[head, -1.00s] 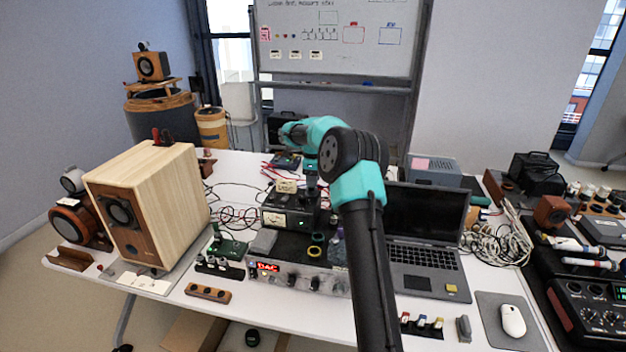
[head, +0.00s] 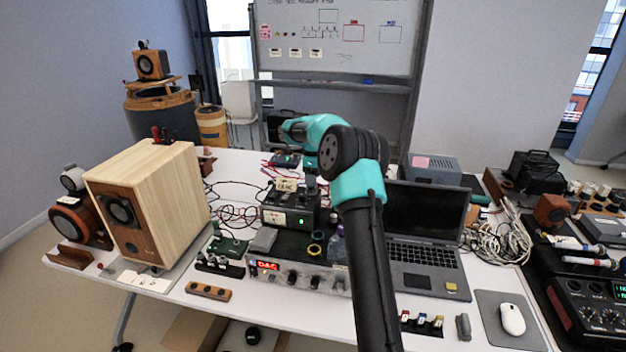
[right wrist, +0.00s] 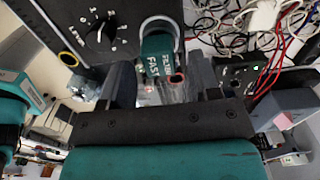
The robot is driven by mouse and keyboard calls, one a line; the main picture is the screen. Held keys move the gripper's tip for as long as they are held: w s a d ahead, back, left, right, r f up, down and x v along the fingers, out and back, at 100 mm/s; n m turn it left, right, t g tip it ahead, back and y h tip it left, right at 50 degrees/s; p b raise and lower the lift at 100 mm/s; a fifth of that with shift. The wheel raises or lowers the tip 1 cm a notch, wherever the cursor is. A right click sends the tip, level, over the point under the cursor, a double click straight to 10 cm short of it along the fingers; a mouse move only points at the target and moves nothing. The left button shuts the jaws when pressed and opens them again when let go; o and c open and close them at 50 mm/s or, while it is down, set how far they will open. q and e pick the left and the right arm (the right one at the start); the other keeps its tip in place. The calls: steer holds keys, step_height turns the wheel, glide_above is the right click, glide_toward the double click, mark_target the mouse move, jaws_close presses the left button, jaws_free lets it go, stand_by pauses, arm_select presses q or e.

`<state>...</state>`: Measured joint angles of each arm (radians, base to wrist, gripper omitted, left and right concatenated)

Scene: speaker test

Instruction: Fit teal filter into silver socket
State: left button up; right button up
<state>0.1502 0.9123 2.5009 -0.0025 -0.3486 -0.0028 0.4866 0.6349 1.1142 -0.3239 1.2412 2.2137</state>
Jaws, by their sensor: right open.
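The teal filter (right wrist: 158,58) shows in the right wrist view as a teal cylinder with white lettering, between the fingers of my right gripper (right wrist: 160,82). A silver curved rim (right wrist: 160,21) arches around its far end and looks like the silver socket; I cannot tell how deep the filter sits in it. My right gripper is open, one finger on each side of the filter. In the head view my right gripper (head: 311,187) points down beside the black meter box, and the filter and socket cannot be made out there. My left gripper is not in view.
The black meter box (head: 290,214) stands close to the gripper. A wooden speaker (head: 150,205) is at left, an open laptop (head: 425,240) at right. A silver amplifier with a red display (head: 300,276) is in front.

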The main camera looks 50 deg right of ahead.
step_height(320, 180, up, 12)
stand_by(0.4)
steer(key=shift+w+f, duration=0.1)
steer(key=shift+f, duration=0.05)
stand_by(0.4)
